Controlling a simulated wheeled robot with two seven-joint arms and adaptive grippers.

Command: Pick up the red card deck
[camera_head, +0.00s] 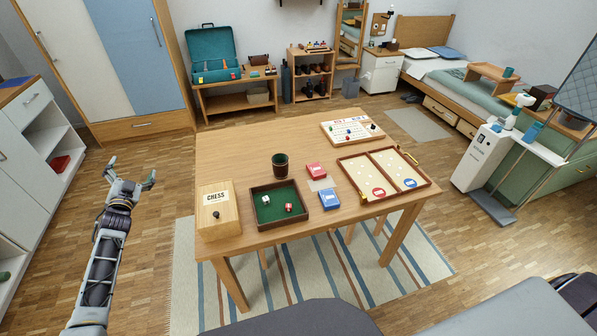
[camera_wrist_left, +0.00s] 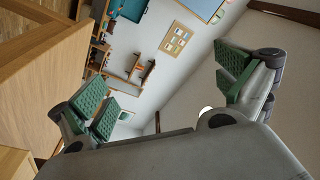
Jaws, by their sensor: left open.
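The red card deck (camera_head: 316,171) lies on the wooden table (camera_head: 230,150), just behind a blue card deck (camera_head: 329,199). A pale card or paper lies between the two decks. My left gripper (camera_head: 130,171) is open and empty, out over the floor to the left of the table, well apart from the red deck. In the left wrist view the open green-padded fingers (camera_wrist_left: 168,95) have nothing between them, and the red deck does not show there. My right gripper is not in view.
On the table stand a dark cup (camera_head: 280,166), a green-lined dice tray (camera_head: 268,217), a chess box (camera_head: 217,222), a shuffle-type board (camera_head: 355,180) and a white game board (camera_head: 351,128). The table's left rear area is clear.

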